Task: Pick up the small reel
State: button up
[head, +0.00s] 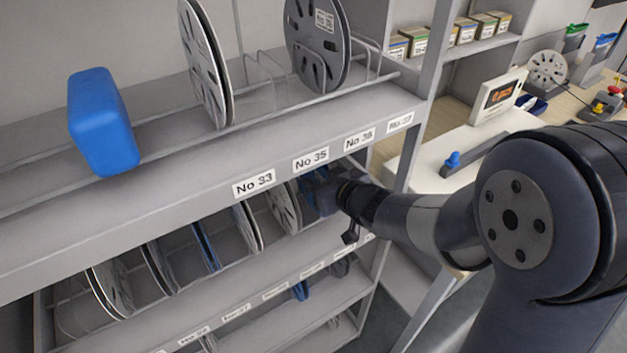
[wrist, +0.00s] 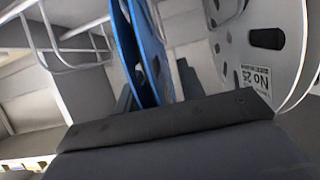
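My gripper (head: 328,190) reaches into the middle shelf bay below the No 35 and No 36 labels, and its fingers are mostly hidden in the head view. A blue reel (wrist: 143,45) stands on edge straight ahead of the gripper in the wrist view; blue also shows beside the gripper in the head view. Dark finger-like shapes show on both sides of the blue reel's lower part. Whether they press on it I cannot tell. A larger grey reel (wrist: 285,45) labelled No 25 stands close on the right. Which reel is the small one is not clear.
More reels stand on edge in this bay, including a grey one (head: 284,208) and a blue one (head: 206,246). The shelf edge (head: 215,190) runs above my forearm. A blue block (head: 102,122) and two grey reels stand on top. A workbench (head: 440,140) lies right.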

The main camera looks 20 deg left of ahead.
jog(key=shift+c, duration=0.3)
grip_shut()
dwell(0.3)
